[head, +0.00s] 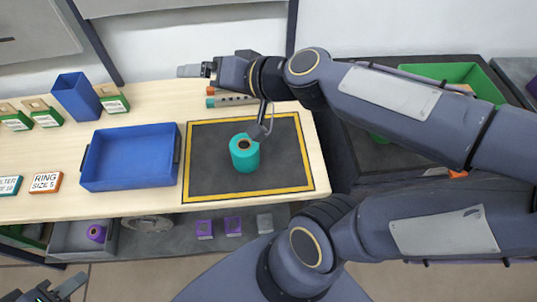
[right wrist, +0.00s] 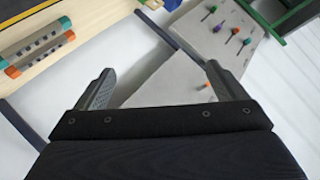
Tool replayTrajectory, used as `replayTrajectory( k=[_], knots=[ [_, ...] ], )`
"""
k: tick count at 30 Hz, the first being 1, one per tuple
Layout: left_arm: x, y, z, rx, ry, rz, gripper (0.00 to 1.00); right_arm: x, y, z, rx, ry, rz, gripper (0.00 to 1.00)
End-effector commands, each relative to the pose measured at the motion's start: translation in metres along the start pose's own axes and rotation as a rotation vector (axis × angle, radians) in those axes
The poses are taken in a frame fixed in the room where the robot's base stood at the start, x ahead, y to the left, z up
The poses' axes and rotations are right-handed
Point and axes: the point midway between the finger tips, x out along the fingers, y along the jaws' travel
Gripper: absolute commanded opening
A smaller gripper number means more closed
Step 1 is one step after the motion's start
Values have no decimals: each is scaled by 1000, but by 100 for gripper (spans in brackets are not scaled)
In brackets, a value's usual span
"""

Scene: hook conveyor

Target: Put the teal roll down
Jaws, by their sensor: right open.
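The teal roll (head: 244,155) stands upright on the dark, yellow-bordered mat (head: 290,165) on the table, its hollow core facing up. No gripper holds it. My right arm reaches in from the right above the mat. My right gripper (head: 194,71) is beyond the roll, towards the wall, and points left. In the right wrist view its jaws (right wrist: 158,74) are apart with nothing between them. The roll is not in the right wrist view. My left gripper (head: 60,288) is at the bottom left, partly cut off, with its fingers apart and empty, far from the roll.
A blue tray (head: 84,158) lies left of the mat, with an open blue bin (head: 77,97) behind it. A rack with orange and teal ends (head: 212,97) lies behind the mat, under my right arm. A pegged panel (right wrist: 215,42) shows in the right wrist view. Purple pieces (head: 204,228) sit below.

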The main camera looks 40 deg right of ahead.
Motion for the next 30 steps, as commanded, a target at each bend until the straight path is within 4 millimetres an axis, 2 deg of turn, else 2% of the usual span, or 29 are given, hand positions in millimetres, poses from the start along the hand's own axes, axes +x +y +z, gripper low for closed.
replayTrajectory(
  k=[1,3,6,9,12,15,30],
  knots=[
    [0,0,0,0,0,0,36,-15,2,27,-60,-88,-4,92],
    [0,0,0,0,0,0,36,-32,16,62,-120,-218,33,92],
    [0,0,0,0,0,0,36,-57,43,101,-178,-364,127,92],
    [0,0,0,0,0,0,36,-76,67,124,-204,-455,220,92],
    [0,0,0,0,0,0,36,-87,81,134,-216,-498,278,92],
    [0,0,0,0,0,0,36,-90,85,136,-219,-512,297,92],
    [0,0,0,0,0,0,36,-89,84,136,-220,-511,295,92]
  ],
)
